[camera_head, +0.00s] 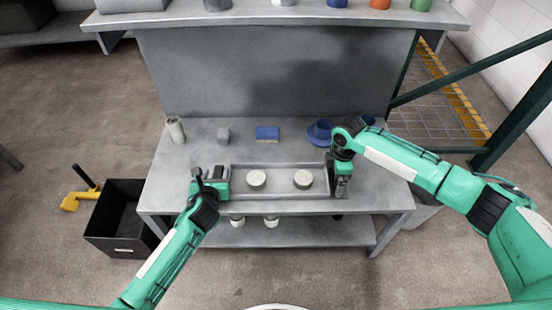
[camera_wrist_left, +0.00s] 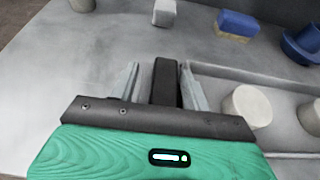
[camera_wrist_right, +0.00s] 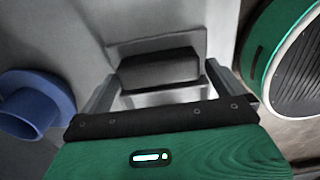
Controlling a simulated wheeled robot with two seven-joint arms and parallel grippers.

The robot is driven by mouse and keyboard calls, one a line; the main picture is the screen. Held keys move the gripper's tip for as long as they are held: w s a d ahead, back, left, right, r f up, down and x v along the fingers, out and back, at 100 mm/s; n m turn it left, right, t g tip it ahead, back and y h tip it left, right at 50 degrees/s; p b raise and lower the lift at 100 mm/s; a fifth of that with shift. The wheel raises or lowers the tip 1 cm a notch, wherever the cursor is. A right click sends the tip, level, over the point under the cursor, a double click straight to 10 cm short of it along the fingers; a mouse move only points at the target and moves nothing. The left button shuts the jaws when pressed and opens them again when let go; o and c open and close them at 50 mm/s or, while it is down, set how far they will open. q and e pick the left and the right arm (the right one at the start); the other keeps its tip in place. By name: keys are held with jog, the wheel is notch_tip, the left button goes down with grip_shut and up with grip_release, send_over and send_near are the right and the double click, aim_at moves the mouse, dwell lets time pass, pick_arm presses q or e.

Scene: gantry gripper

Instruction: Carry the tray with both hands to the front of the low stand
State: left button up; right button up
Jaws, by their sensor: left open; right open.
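The grey tray (camera_head: 280,197) lies on the metal table with two pale round discs (camera_head: 256,179) (camera_head: 303,179) in it. My left gripper (camera_head: 208,182) is open at the tray's left end. In the left wrist view the dark handle (camera_wrist_left: 166,82) stands between its spread fingers. My right gripper (camera_head: 341,172) is open at the tray's right end. In the right wrist view a dark handle (camera_wrist_right: 158,70) lies between its fingers, with gaps at the sides. I cannot tell which piece of furniture is the low stand.
Behind the tray on the table (camera_head: 190,150) are a cylinder (camera_head: 175,130), a grey block (camera_head: 223,135), a blue-and-yellow sponge (camera_head: 267,134) and blue cups (camera_head: 320,131). A raised shelf (camera_head: 270,17) stands behind. A black bin (camera_head: 118,215) is on the floor at left.

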pick_arm(q)
jog(key=v, duration=1)
jog(key=shift+s+r, duration=0.2)
jog(key=shift+s, duration=0.1)
pick_arm(e)
jog(key=shift+r, duration=0.15)
pick_arm(q)
jog(key=shift+s+r, duration=0.25)
jog(key=shift+s, duration=0.25)
pick_arm(e)
notch_tip(320, 180, up, 12)
jog(key=shift+f, duration=0.2)
